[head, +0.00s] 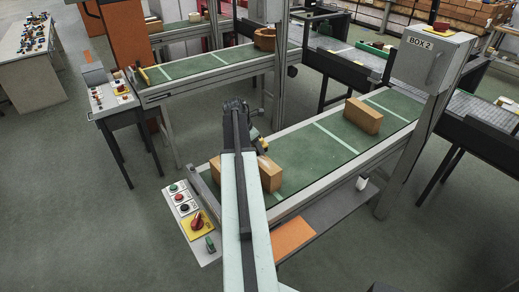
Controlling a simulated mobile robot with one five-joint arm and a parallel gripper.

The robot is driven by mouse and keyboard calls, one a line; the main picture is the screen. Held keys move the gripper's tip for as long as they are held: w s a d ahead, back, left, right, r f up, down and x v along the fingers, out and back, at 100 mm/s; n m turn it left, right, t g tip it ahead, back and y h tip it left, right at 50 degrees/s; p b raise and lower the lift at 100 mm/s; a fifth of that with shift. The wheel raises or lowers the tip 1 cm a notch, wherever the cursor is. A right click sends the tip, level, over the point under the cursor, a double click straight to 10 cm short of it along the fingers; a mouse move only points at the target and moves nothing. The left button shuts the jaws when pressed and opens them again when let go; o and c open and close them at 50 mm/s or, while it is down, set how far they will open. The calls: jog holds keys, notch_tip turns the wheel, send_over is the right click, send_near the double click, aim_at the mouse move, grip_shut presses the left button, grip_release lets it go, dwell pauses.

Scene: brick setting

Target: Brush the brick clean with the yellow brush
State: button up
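A tan brick (271,175) lies on the near green conveyor, partly hidden behind my arm. Its other end shows left of the arm. A pale patch shows on its top. My gripper (252,133) is above and just behind this brick, mostly hidden by my arm. A small yellow and dark piece (262,144) shows at the gripper's right side, over the belt. It may be the yellow brush, but it is too small to be sure. I cannot see whether the fingers are closed on it.
Another brick (363,116) stands farther right on the same belt (318,150). A control panel (190,214) with a red knob is at the belt's near left end. A grey post with a box marked BOX 2 (428,62) rises at right. An orange piece (292,238) lies on the lower shelf.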

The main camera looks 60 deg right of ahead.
aim_at(270, 161)
jog(key=shift+w+d, duration=0.1)
jog(key=shift+w, duration=0.1)
jog(key=shift+f, duration=0.15)
jog(key=shift+c, duration=0.7)
jog(key=shift+s+a, duration=0.3)
jog(key=shift+s, duration=0.35)
jog(key=shift+s+a, duration=0.3)
jog(key=shift+s, duration=0.3)
jog(key=shift+s+a, duration=0.3)
jog(key=shift+s, duration=0.35)
jog(key=shift+s+a, duration=0.35)
jog(key=shift+s, duration=0.3)
jog(key=shift+s+a, duration=0.3)
jog(key=shift+s, duration=0.35)
jog(key=shift+s+a, duration=0.35)
jog(key=shift+s, duration=0.3)
jog(key=shift+s+a, duration=0.4)
jog(key=shift+s, duration=0.45)
jog(key=shift+s+a, duration=0.35)
jog(key=shift+s, duration=0.45)
notch_tip(270, 161, up, 6)
jog(key=p, duration=0.6)
jog(key=shift+r, duration=0.2)
